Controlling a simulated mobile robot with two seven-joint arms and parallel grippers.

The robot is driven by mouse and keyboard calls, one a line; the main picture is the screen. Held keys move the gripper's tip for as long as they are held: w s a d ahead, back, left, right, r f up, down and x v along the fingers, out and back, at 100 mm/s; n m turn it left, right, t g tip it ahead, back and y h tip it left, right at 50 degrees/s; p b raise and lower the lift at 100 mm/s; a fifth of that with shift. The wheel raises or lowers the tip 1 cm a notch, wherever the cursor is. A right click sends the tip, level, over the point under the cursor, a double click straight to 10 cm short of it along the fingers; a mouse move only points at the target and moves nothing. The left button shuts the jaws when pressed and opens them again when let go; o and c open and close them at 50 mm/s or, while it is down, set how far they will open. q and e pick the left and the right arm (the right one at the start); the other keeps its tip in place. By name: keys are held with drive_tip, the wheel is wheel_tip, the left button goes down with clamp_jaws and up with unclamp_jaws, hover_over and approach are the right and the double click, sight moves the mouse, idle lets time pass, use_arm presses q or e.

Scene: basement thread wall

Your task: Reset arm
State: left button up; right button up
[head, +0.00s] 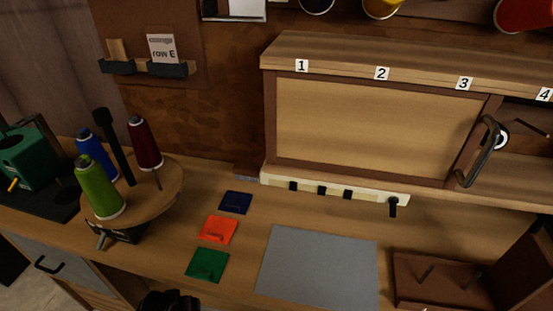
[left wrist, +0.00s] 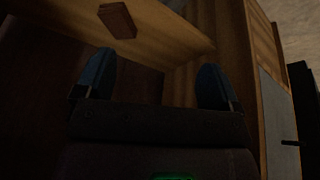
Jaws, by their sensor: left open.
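My left gripper (left wrist: 155,82) shows in the left wrist view with its two blue-tipped fingers wide apart and nothing between them. Beyond the fingers are wooden surfaces, dim and hard to make out, and a small brown block (left wrist: 117,20) above the left finger. In the head view a dark shape (head: 168,301) shows at the bottom edge; I cannot tell whether it is part of my arm. My right gripper is in neither view.
A round stand (head: 158,200) holds green (head: 98,187), blue and dark red thread cones. Blue, orange and green squares (head: 207,265) and a grey mat (head: 320,268) lie on the bench. A panelled cabinet (head: 375,128) is behind, a brown wooden holder (head: 435,280) at right. A drawer (head: 50,265) is below left.

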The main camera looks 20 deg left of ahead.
use_arm(q)
drive_tip(key=s+d+r+m+t+p, duration=0.3)
drive_tip(key=s+d+r, duration=0.1)
drive_tip(key=r, duration=0.6)
drive_tip(key=s+d+r+m+t+h+p, duration=0.1)
drive_tip(key=s+d+r+m+t+p, duration=0.2)
drive_tip(key=r, duration=0.8)
drive_tip(key=s+d+m+t, duration=0.1)
drive_tip(key=s+d, duration=0.1)
drive_tip(key=d, duration=0.1)
drive_tip(key=shift+s+d+h, duration=0.3)
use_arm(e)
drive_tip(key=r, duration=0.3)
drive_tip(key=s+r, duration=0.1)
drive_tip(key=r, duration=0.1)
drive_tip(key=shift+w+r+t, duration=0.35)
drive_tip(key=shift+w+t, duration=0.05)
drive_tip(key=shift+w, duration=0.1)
use_arm(q)
drive_tip(key=shift+f, duration=0.1)
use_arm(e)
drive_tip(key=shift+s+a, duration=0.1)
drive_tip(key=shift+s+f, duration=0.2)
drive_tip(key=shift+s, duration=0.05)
